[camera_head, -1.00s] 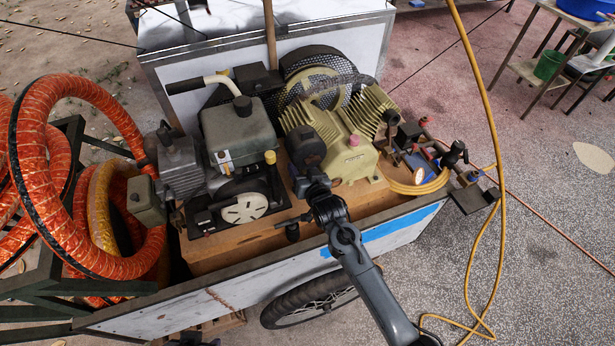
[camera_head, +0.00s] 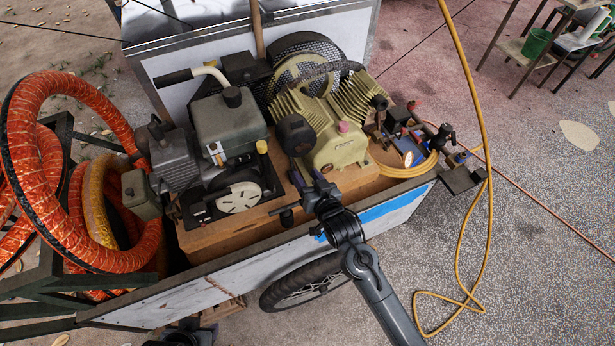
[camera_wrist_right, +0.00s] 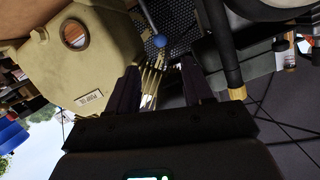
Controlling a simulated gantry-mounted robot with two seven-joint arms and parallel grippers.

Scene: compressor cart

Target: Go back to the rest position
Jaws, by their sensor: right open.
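My right gripper (camera_head: 308,180) is open and empty, above the wooden deck in front of the yellow-green compressor (camera_head: 338,152). It is just below a round black cylinder (camera_head: 296,134) on the compressor's front. In the right wrist view its two dark fingers (camera_wrist_right: 162,90) stand apart, with nothing gripped between them. Beyond them show the beige compressor body (camera_wrist_right: 95,60), a blue knob (camera_wrist_right: 159,41) and pale fins. My right arm comes in from the bottom right, over the cart's front board.
The cart's front board (camera_head: 240,272) runs under my right arm. A grey engine (camera_head: 228,125) stands left of the compressor. Orange hoses (camera_head: 130,258) are coiled at the left. A yellow hose (camera_head: 484,150) hangs at the right. The paved ground (camera_head: 540,270) at the right is mostly clear.

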